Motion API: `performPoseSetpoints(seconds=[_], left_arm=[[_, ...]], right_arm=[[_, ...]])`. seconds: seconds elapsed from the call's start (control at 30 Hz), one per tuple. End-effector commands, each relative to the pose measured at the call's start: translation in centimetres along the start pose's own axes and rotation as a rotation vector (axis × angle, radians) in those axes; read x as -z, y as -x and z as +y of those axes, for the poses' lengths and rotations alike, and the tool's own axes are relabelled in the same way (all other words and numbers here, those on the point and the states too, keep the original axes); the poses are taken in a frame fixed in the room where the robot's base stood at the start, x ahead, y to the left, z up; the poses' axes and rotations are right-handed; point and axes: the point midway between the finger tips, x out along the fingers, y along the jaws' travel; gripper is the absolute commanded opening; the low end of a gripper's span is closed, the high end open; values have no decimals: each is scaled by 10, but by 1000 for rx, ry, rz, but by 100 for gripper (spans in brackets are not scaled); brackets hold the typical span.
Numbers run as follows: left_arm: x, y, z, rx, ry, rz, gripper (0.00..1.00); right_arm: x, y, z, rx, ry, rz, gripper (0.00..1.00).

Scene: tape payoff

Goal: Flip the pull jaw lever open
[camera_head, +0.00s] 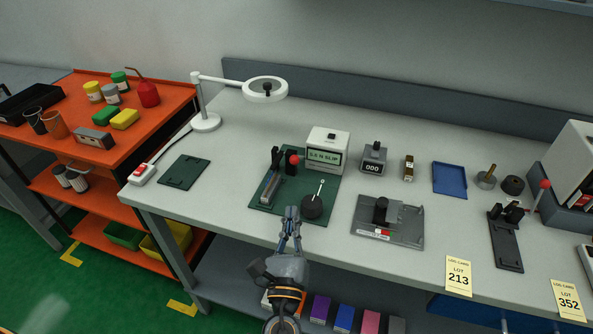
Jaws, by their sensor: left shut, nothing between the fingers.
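My left gripper (290,215) reaches in from the bottom over the front edge of the bench. It is shut and empty, close to the front of a dark green plate (325,212). On that plate stand a black jaw-like block (275,158), a red ball knob (293,160), a grey rail (270,188) and a black round disc (312,207) with a thin white-tipped pin. The red knob is beyond the gripper, apart from it. I cannot tell for sure which part is the pull jaw lever or how it stands. My right gripper is not in view.
A display box (327,150) reads about "5.5 N SLIP". A grey fixture (388,220) lies right of the plate. A lamp (207,122) stands at the back left.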

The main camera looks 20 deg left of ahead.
Motion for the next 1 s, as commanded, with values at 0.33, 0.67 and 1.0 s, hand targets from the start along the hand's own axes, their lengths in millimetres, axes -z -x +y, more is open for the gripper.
performPoseSetpoints(seconds=[0.33,0.67,1.0], left_arm=[[-1,-1,0,0,-1,-1,0],[-4,-48,-1,1,-2,-3,0],[-1,-95,-1,0,-1,0,0]], right_arm=[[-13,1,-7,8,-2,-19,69],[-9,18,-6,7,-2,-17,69],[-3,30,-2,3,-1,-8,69]])
